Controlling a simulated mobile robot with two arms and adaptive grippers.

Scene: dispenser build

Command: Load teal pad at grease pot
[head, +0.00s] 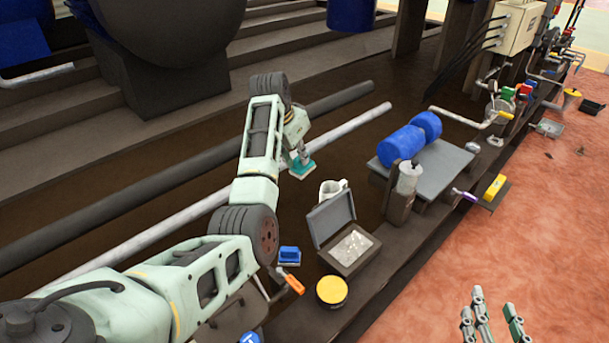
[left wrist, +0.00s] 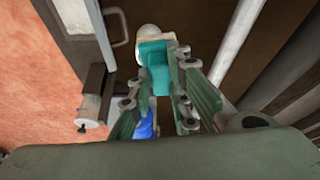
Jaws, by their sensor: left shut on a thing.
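My left gripper (head: 299,157) is shut on the teal pad (head: 302,168) and holds it near the light pipe, left of and above the white mug. In the left wrist view the teal pad (left wrist: 155,72) shows between the fingers of my left gripper (left wrist: 160,92). A round dark pot with a yellow top (head: 332,290), which looks like the grease pot, stands at the front of the bench, apart from the pad. My right gripper (head: 493,302) is at the lower right, over the floor, with its fingers apart and nothing seen between them.
An open grey case (head: 350,247) and a white mug (head: 333,188) stand right of my left arm. A small blue block (head: 289,255) and an orange-handled tool (head: 291,282) lie near the pot. A blue cylinder (head: 402,146) rests on a grey plate further right.

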